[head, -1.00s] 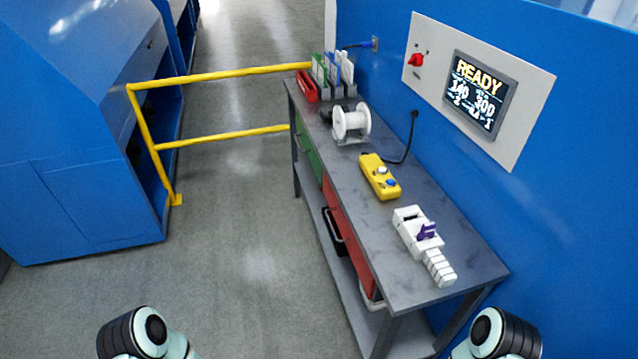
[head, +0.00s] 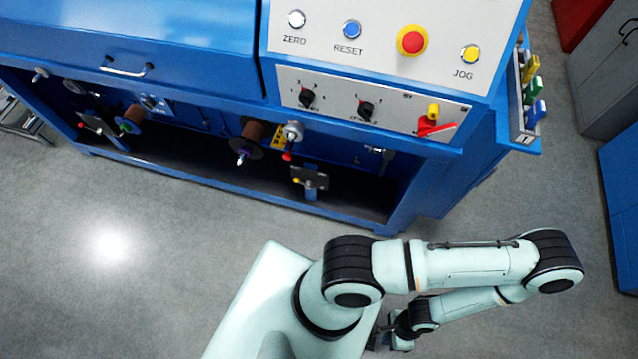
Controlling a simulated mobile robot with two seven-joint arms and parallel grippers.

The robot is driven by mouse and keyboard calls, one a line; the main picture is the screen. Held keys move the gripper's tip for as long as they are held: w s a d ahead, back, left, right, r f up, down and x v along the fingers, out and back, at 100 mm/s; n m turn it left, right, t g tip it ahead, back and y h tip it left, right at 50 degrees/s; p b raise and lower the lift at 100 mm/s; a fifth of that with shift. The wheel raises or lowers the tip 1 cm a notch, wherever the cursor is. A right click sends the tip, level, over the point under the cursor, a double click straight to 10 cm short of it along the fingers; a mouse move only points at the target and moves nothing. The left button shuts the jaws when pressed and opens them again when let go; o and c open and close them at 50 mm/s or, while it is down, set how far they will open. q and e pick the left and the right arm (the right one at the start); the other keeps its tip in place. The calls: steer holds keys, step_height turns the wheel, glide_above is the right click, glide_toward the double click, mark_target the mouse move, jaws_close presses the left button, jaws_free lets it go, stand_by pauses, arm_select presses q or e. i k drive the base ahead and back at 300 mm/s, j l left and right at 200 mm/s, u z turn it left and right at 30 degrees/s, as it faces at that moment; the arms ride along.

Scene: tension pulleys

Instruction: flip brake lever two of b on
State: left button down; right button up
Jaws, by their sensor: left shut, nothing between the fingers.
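A blue machine (head: 190,100) fills the upper part of the head view, with an open bay along its lower front. In the bay, a small red-tipped lever (head: 287,155) hangs below a round pale knob (head: 292,131), beside a brown spool (head: 252,132). Another red tip (head: 81,125) shows at the left end of the bay. No label tells which of these is brake lever two of b. My left gripper (head: 377,341) is shut and empty at the lower middle, partly hidden by my arm, well apart from the machine. My right gripper is not in view.
The upper panel (head: 380,45) carries buttons and a red emergency stop (head: 411,41). A lower panel has black knobs (head: 366,109) and a red switch (head: 436,126). A rack (head: 525,110) sticks out at the right corner. The grey floor (head: 180,250) before the machine is clear.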

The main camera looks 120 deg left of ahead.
mark_target(308, 185)
steer(key=u, duration=4.15)
steer(key=i+j+z, duration=0.1)
steer(key=j, duration=0.9)
steer(key=i+j+z, duration=0.15)
steer(key=j, duration=0.8)
steer(key=i+j+z, duration=0.1)
steer(key=j, duration=0.9)
steer(key=i+l, duration=0.35)
steer(key=l, duration=0.2)
